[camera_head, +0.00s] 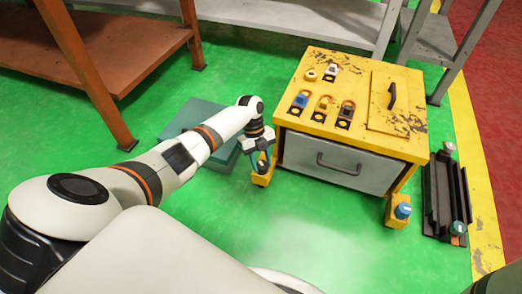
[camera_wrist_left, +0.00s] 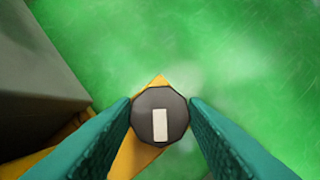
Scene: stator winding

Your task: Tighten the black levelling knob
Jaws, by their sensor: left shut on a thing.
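The black levelling knob (camera_wrist_left: 160,116) has a faceted rim and a white rectangular mark on top. It sits on a yellow foot of the cabinet, which also shows in the head view (camera_head: 262,179) at the cabinet's front left corner. My left gripper (camera_wrist_left: 160,118) points down over it, with a teal finger on each side, shut on the knob. In the head view my left gripper (camera_head: 261,160) is at that same corner and hides most of the knob. My right gripper cannot be made out.
The yellow cabinet (camera_head: 345,140) has a grey drawer with a handle and several small parts on top. A blue knob (camera_head: 402,211) is on its front right foot. A teal platform (camera_head: 196,116) lies behind my left arm. A black rail stand (camera_head: 437,197) stands at right. Green floor in front is clear.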

